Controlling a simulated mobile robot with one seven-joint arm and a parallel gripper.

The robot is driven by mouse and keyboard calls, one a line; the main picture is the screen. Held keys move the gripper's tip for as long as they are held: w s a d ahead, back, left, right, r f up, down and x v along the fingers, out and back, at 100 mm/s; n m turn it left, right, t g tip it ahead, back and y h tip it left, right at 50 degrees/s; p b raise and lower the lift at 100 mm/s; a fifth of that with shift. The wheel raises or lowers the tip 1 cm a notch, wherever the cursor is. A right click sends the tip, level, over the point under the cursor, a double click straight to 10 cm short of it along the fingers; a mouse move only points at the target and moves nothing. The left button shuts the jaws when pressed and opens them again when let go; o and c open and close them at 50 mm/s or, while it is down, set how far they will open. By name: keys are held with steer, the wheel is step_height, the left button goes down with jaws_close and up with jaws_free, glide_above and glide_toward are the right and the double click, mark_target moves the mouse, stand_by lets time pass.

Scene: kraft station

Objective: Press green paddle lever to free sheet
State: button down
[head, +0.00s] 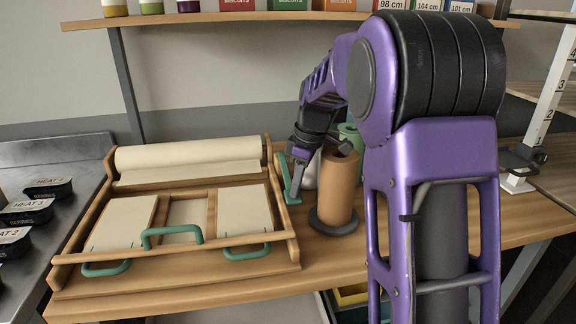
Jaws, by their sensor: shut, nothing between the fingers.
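A wooden sheet holder (276,262) stands on the wooden table, with a roll of cream paper (190,155) across its back. A green lever (284,176) sits at the holder's right side, with a foot running toward the front. My gripper (297,183) points down right beside the lever, on its right, and is shut and empty. Whether it touches the lever I cannot tell. Cream sheets (124,222) lie in the holder's left and right bays, with a narrower one in the middle. Green handles (172,236) are at the front of the bays.
A brown paper roll (339,188) stands on a dark round base close right of my gripper, with a green item (350,135) behind. Black labelled tubs (48,188) sit on the metal counter at left. A shelf (240,17) with boxes and jars runs above.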

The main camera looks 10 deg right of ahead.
step_height(320, 180, up, 10)
steer(key=p, duration=0.7)
steer(key=shift+r, duration=0.1)
stand_by(0.3)
